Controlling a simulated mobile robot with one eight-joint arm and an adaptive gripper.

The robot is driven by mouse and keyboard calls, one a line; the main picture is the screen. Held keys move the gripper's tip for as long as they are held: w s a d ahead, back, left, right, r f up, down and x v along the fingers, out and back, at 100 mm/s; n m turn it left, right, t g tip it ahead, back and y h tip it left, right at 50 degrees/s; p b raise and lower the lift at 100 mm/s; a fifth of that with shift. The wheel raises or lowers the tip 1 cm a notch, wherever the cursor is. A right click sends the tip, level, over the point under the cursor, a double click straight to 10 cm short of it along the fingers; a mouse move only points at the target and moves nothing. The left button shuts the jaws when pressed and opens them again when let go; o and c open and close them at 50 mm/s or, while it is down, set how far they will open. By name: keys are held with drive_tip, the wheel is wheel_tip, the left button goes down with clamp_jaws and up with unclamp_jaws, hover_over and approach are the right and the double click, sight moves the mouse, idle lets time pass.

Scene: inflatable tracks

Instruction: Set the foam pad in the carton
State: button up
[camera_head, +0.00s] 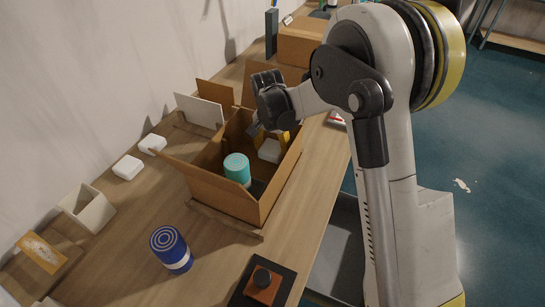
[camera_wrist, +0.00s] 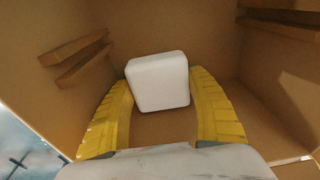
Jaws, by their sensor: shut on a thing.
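The foam pad is a white rounded block (camera_head: 270,151) inside the open brown carton (camera_head: 223,194), towards its right wall. My gripper (camera_head: 279,139) reaches down into the carton from its far end. In the wrist view, the yellow fingers (camera_wrist: 160,88) are shut on the foam pad (camera_wrist: 159,82), one finger at each side. Brown carton walls (camera_wrist: 215,45) surround it there. I cannot tell whether the pad's underside touches the carton floor.
A teal can (camera_head: 237,168) stands in the carton near the pad. A blue striped can (camera_head: 170,249), two white blocks (camera_head: 128,167) (camera_head: 152,143), a white open box (camera_head: 87,208) and a dark base with an orange block (camera_head: 263,287) are on the table.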

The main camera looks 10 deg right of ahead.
drive_tip(key=shift+f+b, duration=0.3)
drive_tip(key=shift+f, duration=1.1)
drive_tip(key=shift+f, duration=0.2)
drive_tip(key=o, duration=0.8)
drive_tip(key=shift+o, duration=0.2)
